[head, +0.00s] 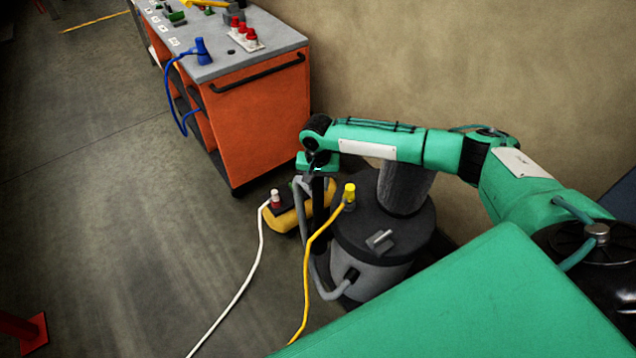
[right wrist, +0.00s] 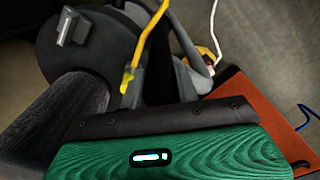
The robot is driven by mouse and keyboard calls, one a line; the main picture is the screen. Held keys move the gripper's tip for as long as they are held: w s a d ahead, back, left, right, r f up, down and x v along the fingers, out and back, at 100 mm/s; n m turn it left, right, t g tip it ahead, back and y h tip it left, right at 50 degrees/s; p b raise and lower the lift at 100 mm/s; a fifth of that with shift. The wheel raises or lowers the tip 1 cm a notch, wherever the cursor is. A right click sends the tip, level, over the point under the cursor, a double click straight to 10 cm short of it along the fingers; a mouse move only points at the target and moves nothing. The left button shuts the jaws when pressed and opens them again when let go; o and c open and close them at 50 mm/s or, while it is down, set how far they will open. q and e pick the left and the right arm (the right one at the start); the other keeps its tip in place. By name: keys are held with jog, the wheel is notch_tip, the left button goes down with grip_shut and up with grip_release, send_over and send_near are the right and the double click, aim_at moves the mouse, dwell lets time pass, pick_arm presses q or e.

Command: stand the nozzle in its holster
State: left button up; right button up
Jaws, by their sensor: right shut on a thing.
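My right gripper (head: 318,172) is shut on the top of a dark, upright piece that I take to be the nozzle (head: 320,197). A grey hose (head: 307,240) loops up beside it from the round grey vacuum (head: 372,282). The nozzle hangs at the left side of the vacuum; its lower end is not clear. A broad dark grey cylinder (head: 405,190) rises from the vacuum lid; I cannot tell whether it is the holster. The right wrist view shows the lid (right wrist: 95,45) and the hose (right wrist: 190,68), but the nozzle is mostly hidden there. My left gripper is not in view.
A yellow plug (head: 349,193) with a yellow cable stands by the lid. A yellow power block (head: 290,218) with a white cable lies behind the hose. An orange cart (head: 262,125) stands at the back, by the wall. The floor at left is mostly clear.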

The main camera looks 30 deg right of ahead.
dwell(0.5)
jog(key=shift+a+f, duration=0.1)
jog(key=shift+f, duration=0.3)
jog(key=shift+f+p, duration=0.1)
jog(key=shift+p, duration=0.2)
jog(key=shift+f, duration=0.5)
